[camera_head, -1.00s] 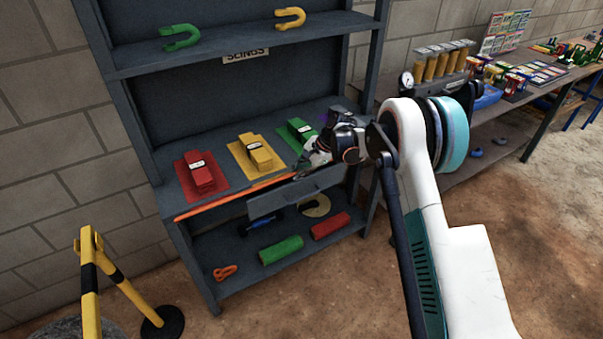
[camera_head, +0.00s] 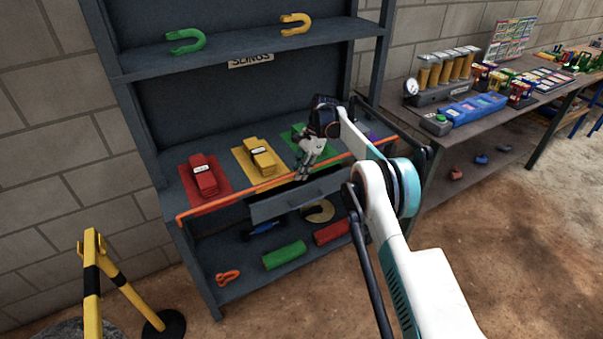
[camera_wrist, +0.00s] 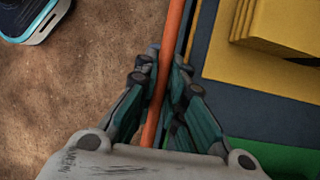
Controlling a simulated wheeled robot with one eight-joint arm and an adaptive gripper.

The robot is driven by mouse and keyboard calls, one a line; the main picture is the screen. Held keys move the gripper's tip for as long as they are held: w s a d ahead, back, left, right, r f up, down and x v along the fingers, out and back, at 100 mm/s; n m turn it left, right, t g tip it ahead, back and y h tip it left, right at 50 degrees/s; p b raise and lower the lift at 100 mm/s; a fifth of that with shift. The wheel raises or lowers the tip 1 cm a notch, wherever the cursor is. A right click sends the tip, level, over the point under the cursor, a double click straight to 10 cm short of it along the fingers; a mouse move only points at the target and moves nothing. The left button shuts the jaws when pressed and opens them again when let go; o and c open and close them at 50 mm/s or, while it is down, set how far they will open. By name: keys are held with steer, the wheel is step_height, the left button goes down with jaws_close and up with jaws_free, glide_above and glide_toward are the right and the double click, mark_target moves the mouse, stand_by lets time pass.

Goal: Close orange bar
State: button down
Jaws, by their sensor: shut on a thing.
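The orange bar (camera_head: 240,194) runs across the front edge of the grey shelf unit, from the left post to the right side. It also shows in the wrist view (camera_wrist: 174,40), passing lengthwise between my gripper's fingers. My gripper (camera_head: 302,174) is at the middle of the bar, in front of the green mat. In the wrist view my gripper (camera_wrist: 161,75) is shut on the bar, with fingers on both sides of it. The bar's far right end is partly hidden by my arm.
Behind the bar lie red slings (camera_head: 202,176), yellow slings (camera_head: 260,156) and a green mat (camera_head: 296,134). A grey drawer front (camera_head: 295,200) juts out below. A yellow-black barrier (camera_head: 92,265) stands at left. A workbench (camera_head: 420,155) stands at right.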

stand_by(0.6)
steer(key=c, duration=1.7)
jaws_free()
steer(key=shift+f, duration=0.1)
steer(key=shift+o, duration=0.2)
steer(key=shift+s, duration=0.1)
